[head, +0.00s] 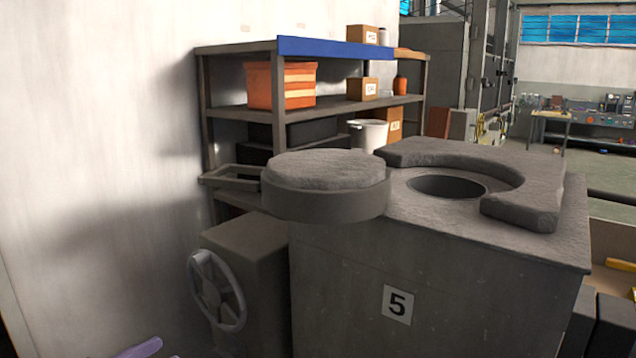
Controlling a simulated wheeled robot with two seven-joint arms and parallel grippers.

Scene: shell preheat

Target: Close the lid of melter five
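Melter five is a grey block-shaped furnace (440,285) with a label "5" (397,305) on its front. Its round dark opening (446,187) shows on top, partly ringed by a thick curved grey collar (535,193). The round lid (325,203), with a rough grey top, is swung out to the left of the opening and leaves it uncovered. A bar handle (232,177) sticks out from the lid's left side. A handwheel (217,290) is on the box at the melter's left. Neither of my grippers shows in the head view.
A shelf rack (340,110) stands behind the melter, with an orange crate (281,86), cardboard boxes and a white bucket (368,134). A pale wall (100,150) is close on the left. A purple bar-like thing (139,348) shows at the bottom left edge.

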